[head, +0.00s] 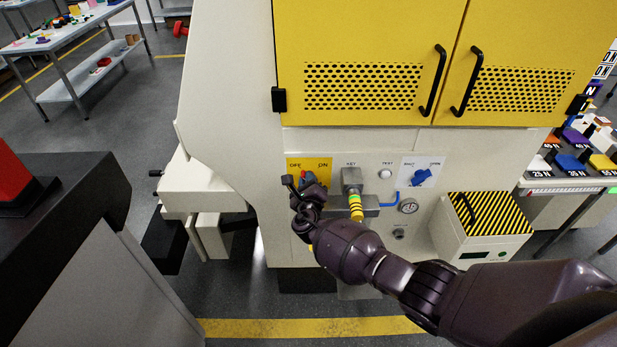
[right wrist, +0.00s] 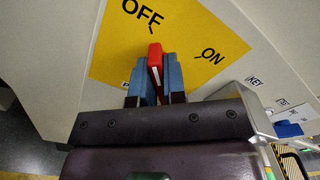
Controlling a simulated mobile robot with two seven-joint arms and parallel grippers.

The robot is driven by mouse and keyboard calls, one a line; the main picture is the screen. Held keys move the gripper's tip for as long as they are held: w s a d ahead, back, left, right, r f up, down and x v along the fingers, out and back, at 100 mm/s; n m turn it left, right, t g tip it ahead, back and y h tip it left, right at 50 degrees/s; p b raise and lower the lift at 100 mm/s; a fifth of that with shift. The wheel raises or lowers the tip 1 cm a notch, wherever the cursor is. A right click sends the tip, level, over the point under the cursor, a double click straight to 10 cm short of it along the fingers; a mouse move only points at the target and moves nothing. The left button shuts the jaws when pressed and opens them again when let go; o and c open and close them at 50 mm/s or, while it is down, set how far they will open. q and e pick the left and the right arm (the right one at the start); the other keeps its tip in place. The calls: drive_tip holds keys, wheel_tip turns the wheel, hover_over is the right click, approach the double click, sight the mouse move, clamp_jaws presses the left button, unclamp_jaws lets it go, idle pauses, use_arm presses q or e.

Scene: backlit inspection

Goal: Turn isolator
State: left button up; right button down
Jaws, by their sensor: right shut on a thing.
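The isolator's red handle (right wrist: 155,62) has a white line along it and sits on a yellow plate (right wrist: 105,62) marked OFF and ON. In the right wrist view it stands close to the tick under OFF and away from the tick by ON. My right gripper (head: 305,182) is at the plate in the head view. Its two blue fingers in the right wrist view (right wrist: 155,82) are shut on the handle, one on each side. The gripper hides most of the handle and the plate's lower part in the head view. My left gripper is not in view.
Right of the plate are a key switch (head: 352,180) with a yellow-black striped tag (head: 356,208), a blue valve knob (head: 421,177) and a gauge (head: 408,206). Yellow doors (head: 365,50) with black handles are above. A striped box (head: 485,228) stands at right.

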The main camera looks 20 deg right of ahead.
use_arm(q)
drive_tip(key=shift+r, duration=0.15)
use_arm(e)
drive_tip(key=shift+n, duration=0.3)
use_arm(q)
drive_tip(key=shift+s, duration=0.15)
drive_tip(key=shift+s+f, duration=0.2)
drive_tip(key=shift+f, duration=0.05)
use_arm(e)
drive_tip(key=shift+f, duration=0.1)
drive_tip(key=c, duration=1.2)
unclamp_jaws()
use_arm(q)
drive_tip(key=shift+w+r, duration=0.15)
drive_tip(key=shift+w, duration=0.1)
use_arm(e)
drive_tip(key=shift+s, duration=0.1)
drive_tip(key=shift+s+a+p, duration=0.1)
drive_tip(key=shift+s+p, duration=0.15)
drive_tip(key=shift+p, duration=0.05)
use_arm(q)
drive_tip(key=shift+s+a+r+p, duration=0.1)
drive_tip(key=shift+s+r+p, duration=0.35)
drive_tip(key=shift+p, duration=0.3)
use_arm(e)
drive_tip(key=v, duration=1)
drive_tip(key=shift+s, duration=0.1)
